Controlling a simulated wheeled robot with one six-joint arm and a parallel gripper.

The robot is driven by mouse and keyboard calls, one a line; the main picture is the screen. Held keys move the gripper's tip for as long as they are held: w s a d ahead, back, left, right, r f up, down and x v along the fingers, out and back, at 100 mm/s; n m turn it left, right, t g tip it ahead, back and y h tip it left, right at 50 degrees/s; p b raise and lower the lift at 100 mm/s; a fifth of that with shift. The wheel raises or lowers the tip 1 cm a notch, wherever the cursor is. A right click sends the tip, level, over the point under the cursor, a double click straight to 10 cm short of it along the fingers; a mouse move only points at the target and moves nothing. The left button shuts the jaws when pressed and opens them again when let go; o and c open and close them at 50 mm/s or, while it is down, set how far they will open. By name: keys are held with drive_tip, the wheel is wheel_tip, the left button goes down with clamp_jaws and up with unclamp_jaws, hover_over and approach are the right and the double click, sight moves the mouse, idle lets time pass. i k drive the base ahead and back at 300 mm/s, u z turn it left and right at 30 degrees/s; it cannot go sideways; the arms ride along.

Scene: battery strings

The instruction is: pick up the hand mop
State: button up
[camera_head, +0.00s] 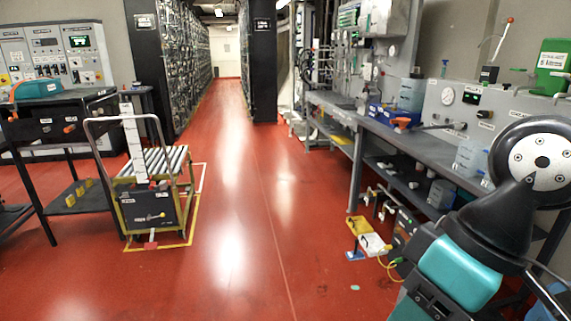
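I cannot make out a hand mop for certain in this view. A thin white stick with a red tip (502,38) stands up from the right-hand bench, and I cannot tell what it belongs to. Small yellow and white items (373,243) lie on the red floor by the bench leg, too small to name. My arm fills the lower right corner and hides part of the bench and floor there. My gripper is not in view.
A long grey bench (405,135) with equipment runs along the right. A roller cart (150,205) stands at left inside yellow floor marking, beside a dark table (60,125). Control cabinets (60,55) stand behind. The red floor (235,180) between is clear toward the rack aisle.

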sight(356, 255)
drive_tip(key=u, duration=0.5)
drive_tip(key=i, duration=2)
drive_tip(key=z, duration=0.25)
drive_tip(key=i, duration=1.3)
drive_tip(key=z, duration=1.3)
drive_tip(key=i, duration=0.75)
drive_tip(key=z, duration=0.45)
